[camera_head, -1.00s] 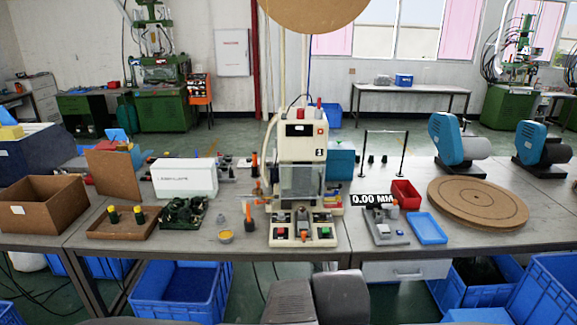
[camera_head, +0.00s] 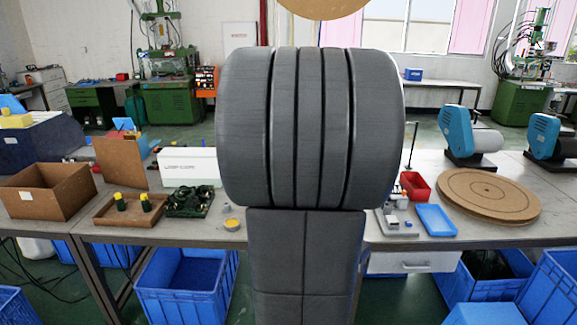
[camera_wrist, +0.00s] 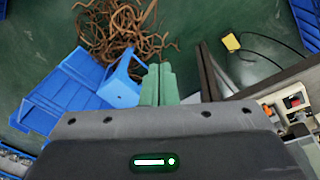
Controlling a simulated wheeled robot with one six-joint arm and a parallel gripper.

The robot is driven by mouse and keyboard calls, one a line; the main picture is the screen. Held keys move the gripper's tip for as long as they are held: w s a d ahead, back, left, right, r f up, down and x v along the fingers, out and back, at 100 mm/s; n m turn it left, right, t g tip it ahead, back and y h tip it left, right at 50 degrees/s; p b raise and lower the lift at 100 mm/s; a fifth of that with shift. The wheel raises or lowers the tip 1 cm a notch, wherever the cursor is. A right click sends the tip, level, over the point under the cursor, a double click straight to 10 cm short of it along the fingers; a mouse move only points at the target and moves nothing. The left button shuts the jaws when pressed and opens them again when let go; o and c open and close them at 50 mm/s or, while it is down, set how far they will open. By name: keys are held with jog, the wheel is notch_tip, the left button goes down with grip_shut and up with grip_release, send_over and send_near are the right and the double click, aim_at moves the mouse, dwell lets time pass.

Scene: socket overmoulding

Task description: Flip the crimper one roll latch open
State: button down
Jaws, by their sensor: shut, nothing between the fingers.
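My gripper (camera_wrist: 157,70) shows in the wrist view as two pale green fingers, side by side and shut, with nothing between them. They point out over the green floor, left of the bench. At the right edge of the wrist view is part of a cream machine (camera_wrist: 298,118) with a red button. In the head view my raised arm covers the middle of the bench and hides the cream machine there. I cannot make out the crimper's roll latch in either view.
In the head view, a white box (camera_head: 190,165) and a brown tray (camera_head: 112,219) lie left of my arm. A red bin (camera_head: 415,186), a blue tray (camera_head: 436,220) and a round board (camera_head: 515,212) lie right. The wrist view shows blue crates (camera_wrist: 65,90) and tangled brown strands (camera_wrist: 125,28).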

jog(key=w+d+f+m+b, duration=0.1)
jog(key=w+f+m, duration=0.3)
jog(key=w, duration=0.4)
jog(key=w+d+f+m+h+b, duration=0.1)
jog(key=w+f+m, duration=0.3)
jog(key=w, duration=0.4)
jog(key=w+d+f+m+g+h+b, duration=0.1)
jog(key=w+f+m, duration=0.3)
jog(key=w, duration=0.5)
jog(key=shift+d+f+m+b, duration=0.4)
jog(key=shift+b, duration=0.4)
jog(key=shift+w+a, duration=0.1)
